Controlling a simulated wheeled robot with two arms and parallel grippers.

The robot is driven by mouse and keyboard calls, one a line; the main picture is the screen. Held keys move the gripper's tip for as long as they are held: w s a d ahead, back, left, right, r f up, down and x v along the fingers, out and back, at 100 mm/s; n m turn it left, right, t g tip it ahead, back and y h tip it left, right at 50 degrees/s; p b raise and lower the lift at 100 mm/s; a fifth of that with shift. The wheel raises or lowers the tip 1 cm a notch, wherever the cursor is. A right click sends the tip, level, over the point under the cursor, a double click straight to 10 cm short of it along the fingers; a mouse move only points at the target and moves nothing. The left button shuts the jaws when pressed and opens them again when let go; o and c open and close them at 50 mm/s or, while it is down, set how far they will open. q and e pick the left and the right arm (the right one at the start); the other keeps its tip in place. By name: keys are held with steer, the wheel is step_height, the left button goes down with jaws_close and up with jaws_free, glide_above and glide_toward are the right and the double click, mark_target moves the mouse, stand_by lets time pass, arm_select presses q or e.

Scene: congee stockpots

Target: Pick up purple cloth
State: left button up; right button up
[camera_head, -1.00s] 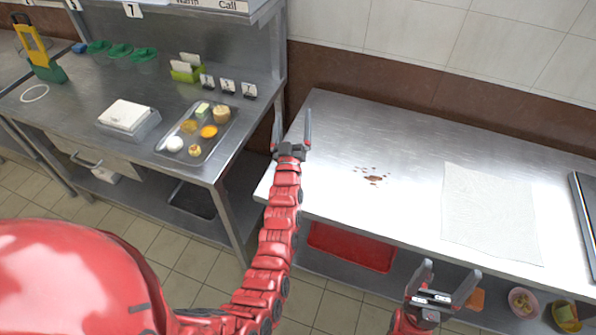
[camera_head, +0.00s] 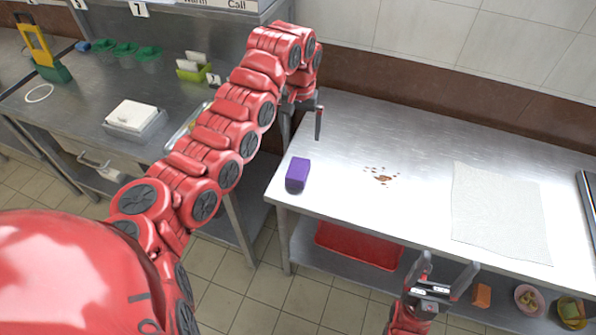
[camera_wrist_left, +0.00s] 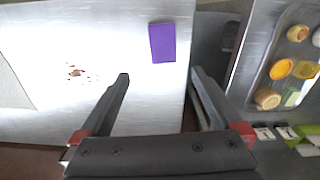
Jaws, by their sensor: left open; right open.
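The purple cloth (camera_head: 297,175) is a small folded block on the left end of the steel table (camera_head: 330,215), close to its left edge. It also shows in the left wrist view (camera_wrist_left: 162,43), just beyond the gap between the fingertips. My left gripper (camera_head: 302,126) is open and empty, pointing down over the table behind the cloth, apart from it. Its two fingers also show open in the left wrist view (camera_wrist_left: 160,75). My right gripper (camera_head: 448,265) is open and empty in front of the table's front edge.
A brown spill (camera_head: 382,176) and a pale sheet (camera_head: 500,212) lie on the table right of the cloth. A red tray (camera_head: 358,245) is on the shelf below. The left counter holds a white box (camera_head: 133,116) and a food tray (camera_wrist_left: 290,60). The tabletop around the cloth is clear.

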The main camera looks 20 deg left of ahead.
arm_select(q)
glide_toward(298, 167)
steer(key=f, duration=0.5)
steer(key=shift+s+d+p, duration=0.15)
steer(key=shift+d+p, duration=0.1)
steer(key=shift+p, duration=0.15)
steer(key=shift+a+f, duration=0.1)
steer(key=shift+f, duration=0.3)
step_height(298, 167, down, 4)
steer(key=shift+a+r+p, duration=0.1)
steer(key=shift+a+p, duration=0.05)
steer(key=shift+p, duration=0.9)
steer(key=shift+f, duration=0.5)
steer(key=c, duration=1.3)
